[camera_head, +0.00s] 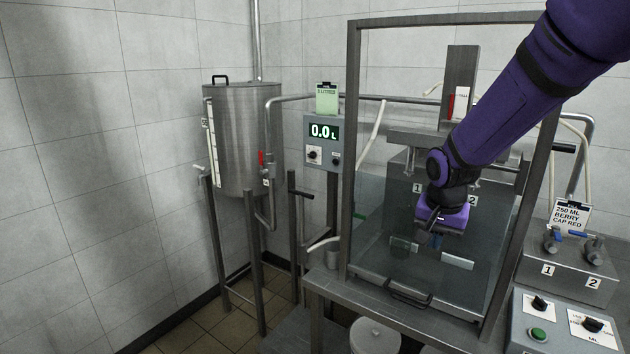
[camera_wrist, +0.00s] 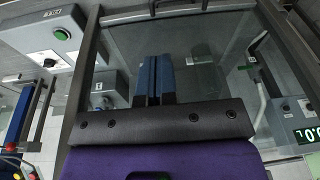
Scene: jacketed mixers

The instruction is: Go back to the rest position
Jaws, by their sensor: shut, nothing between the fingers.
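My gripper (camera_head: 436,222) hangs at the end of my purple arm, in front of the glass guard (camera_head: 375,245) of the filling machine. In the wrist view its two dark blue fingers (camera_wrist: 154,60) lie side by side, shut with nothing between them. The glass guard also fills the middle of the wrist view (camera_wrist: 215,45), beyond the fingers. The guard looks lowered, with its dark handle (camera_head: 408,293) at the bottom edge. I cannot tell how wide the gap between fingers and glass is.
A steel jacketed tank (camera_head: 240,140) stands on legs at the left, beside a display (camera_head: 323,131) reading 0.0 L. At the right are a valve block (camera_head: 565,270) marked 1 and 2 and a control box (camera_head: 565,325) with a green button. A white round container (camera_head: 375,337) stands below the bench.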

